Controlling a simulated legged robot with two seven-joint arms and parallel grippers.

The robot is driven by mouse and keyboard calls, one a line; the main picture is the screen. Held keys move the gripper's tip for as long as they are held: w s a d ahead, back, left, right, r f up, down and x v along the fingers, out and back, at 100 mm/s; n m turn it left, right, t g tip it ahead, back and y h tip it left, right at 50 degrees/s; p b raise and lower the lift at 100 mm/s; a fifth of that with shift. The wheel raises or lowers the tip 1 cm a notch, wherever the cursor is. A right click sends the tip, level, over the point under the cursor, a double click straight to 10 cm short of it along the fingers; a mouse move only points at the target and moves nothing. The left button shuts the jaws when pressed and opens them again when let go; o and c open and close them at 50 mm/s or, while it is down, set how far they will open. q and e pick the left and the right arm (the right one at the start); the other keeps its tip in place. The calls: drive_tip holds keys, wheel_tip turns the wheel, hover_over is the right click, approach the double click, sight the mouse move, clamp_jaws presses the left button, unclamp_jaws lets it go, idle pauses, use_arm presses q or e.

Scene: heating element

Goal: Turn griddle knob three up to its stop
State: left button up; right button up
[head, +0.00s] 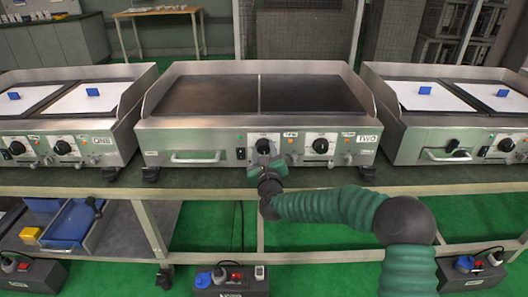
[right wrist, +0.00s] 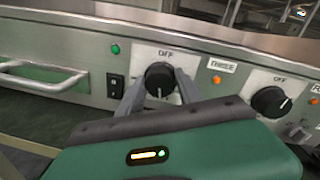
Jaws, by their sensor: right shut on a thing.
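Knob three is a black round knob (head: 263,146) on the front panel of the middle griddle (head: 255,123), left of a small label. In the right wrist view the knob (right wrist: 159,76) sits under the word OFF, and the label beside it (right wrist: 222,66) reads like THREE. A pale mark on the knob points downward. My right gripper (head: 267,164) is shut on the knob, with one grey finger on each side of it in the right wrist view (right wrist: 160,88). The fingers hide part of the dial. My left gripper is not in view.
A second black knob (head: 320,146) is to the right. A rocker switch (right wrist: 115,85), green lamp (right wrist: 115,49) and metal handle (head: 195,157) are to the left. More griddles stand on both sides. Power boxes (head: 231,280) are below the bench.

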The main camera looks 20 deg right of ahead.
drive_tip(key=o, duration=1.3)
drive_tip(key=shift+f, duration=0.4)
drive_tip(key=shift+o, duration=0.3)
drive_tip(key=shift+r, duration=0.2)
drive_tip(key=s+a+p, duration=0.3)
drive_tip(key=s+p, duration=0.2)
drive_tip(key=s, duration=1.1)
drive_tip(key=shift+s, duration=0.25)
drive_tip(key=shift+a+r, duration=0.1)
